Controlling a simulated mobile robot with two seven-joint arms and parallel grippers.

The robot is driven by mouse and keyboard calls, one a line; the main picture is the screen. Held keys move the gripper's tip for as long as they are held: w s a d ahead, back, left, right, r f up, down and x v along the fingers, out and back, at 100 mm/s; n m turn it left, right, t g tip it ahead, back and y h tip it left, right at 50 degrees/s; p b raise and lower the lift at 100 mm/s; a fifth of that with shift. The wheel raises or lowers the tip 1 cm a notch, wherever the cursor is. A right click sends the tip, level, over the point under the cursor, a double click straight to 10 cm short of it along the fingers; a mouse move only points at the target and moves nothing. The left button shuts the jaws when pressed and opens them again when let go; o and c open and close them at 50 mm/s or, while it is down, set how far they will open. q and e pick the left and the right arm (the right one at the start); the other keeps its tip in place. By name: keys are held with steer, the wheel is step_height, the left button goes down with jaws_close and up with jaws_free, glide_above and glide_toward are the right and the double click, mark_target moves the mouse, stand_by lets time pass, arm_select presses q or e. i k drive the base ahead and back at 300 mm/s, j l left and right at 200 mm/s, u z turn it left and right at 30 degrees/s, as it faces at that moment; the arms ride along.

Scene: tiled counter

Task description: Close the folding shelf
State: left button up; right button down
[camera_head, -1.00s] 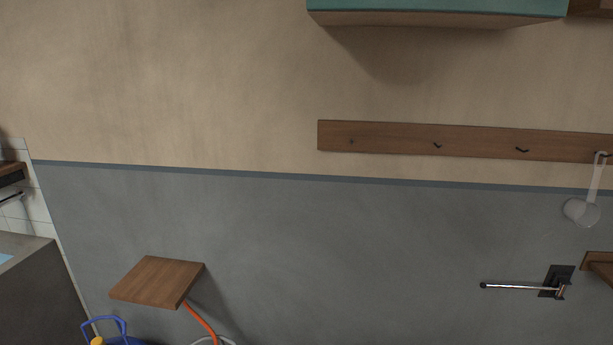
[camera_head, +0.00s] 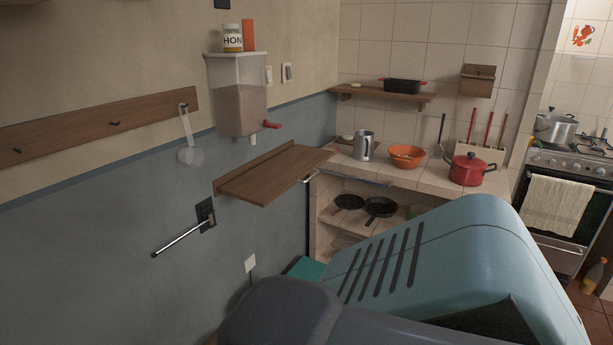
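The folding shelf (camera_head: 275,177) is a brown wooden board on the grey lower wall, left of centre in the head view. It stands out from the wall, roughly level, with a raised wooden strip along its wall side. A metal handle bar (camera_head: 308,176) shows at its right end. No objects lie on its top. Neither of my grippers is in view.
A metal rod on a black bracket (camera_head: 205,216) sticks out below left of the shelf. A clear dispenser (camera_head: 237,95) hangs above it. A tiled counter (camera_head: 425,178) with pots stands behind. A large slotted teal body (camera_head: 440,255) fills the lower right.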

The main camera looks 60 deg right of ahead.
mark_target(259, 186)
steer(key=z, duration=2.15)
steer(key=i+l+u, duration=0.2)
steer(key=u, duration=0.3)
steer(key=i+l+u, duration=0.15)
steer(key=u, duration=0.3)
steer(key=i+l+u, duration=0.1)
steer(key=l, duration=0.2)
steer(key=i+l+u, duration=0.1)
steer(key=l, duration=0.25)
steer(key=i+l+u, duration=0.1)
steer(key=l, duration=0.2)
steer(key=i+l, duration=0.1)
steer(key=l, duration=0.3)
steer(key=i+l, duration=0.1)
steer(key=l, duration=0.25)
steer(key=i+l, duration=0.15)
steer(key=l, duration=0.25)
